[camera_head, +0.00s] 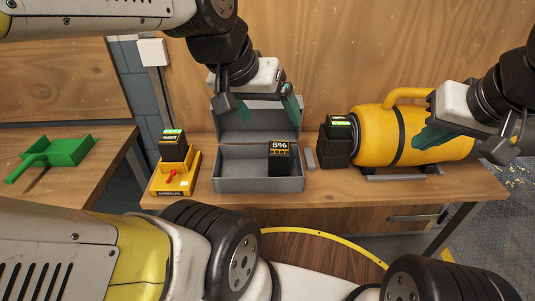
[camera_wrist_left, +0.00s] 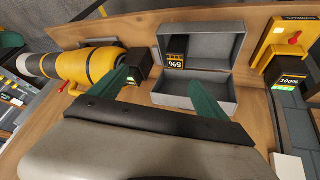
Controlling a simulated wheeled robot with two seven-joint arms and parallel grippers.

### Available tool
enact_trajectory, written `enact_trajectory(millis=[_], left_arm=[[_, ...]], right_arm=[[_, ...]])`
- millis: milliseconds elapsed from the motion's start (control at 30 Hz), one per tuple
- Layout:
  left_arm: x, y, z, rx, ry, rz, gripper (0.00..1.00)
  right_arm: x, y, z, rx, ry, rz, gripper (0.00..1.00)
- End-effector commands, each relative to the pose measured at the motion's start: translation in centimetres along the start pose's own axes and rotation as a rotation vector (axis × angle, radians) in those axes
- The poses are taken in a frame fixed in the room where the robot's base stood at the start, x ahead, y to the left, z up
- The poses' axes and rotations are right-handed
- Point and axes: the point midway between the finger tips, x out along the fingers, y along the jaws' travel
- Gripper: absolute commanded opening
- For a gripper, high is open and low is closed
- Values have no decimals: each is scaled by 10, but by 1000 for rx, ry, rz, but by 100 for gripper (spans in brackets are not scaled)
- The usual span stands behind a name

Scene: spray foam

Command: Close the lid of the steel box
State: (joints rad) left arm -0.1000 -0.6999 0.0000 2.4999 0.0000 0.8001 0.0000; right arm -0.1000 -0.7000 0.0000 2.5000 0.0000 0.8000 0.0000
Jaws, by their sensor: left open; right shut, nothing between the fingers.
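The grey steel box (camera_head: 240,184) stands on the wooden bench in the head view, its lid (camera_head: 240,128) raised upright at the back. A black battery reading 5% (camera_head: 279,160) is inside, at the right end. The box (camera_wrist_left: 239,45) and its open lid (camera_wrist_left: 172,89) also show in the left wrist view. My left gripper (camera_head: 260,104) is open, above and at the lid's upper part; one green finger (camera_wrist_left: 205,98) overlaps the lid in the wrist view. Contact cannot be told. My right gripper (camera_head: 475,130) is shut and empty, in front of the yellow machine.
The yellow cylinder machine (camera_head: 375,135) with a black battery (camera_head: 335,150) stands right of the box. A yellow charger (camera_head: 183,183) holding another battery is close on its left. A green dustpan-like tool (camera_head: 65,152) lies on the left bench. A wooden wall rises behind.

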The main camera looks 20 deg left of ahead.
Motion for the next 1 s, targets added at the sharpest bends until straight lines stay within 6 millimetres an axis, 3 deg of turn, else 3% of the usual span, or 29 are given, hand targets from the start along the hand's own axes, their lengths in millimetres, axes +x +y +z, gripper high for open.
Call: enact_trajectory(millis=[33,167,400,700,833,1000], left_arm=[[0,0,-1,-2,-2,0,74],[-1,-6,-19,-25,-36,-6,49],[9,-39,-97,-137,-199,-56,2],[57,-100,-180,-288,-417,-181,0],[77,-119,-200,-331,-479,-230,0],[90,-131,-209,-358,-518,-264,0]], right_arm=[[0,0,0,0,0,0,0],[0,0,0,0,0,0,0],[0,0,0,0,0,0,0],[0,0,0,0,0,0,0],[0,0,0,0,0,0,0],[0,0,0,0,0,0,0]])
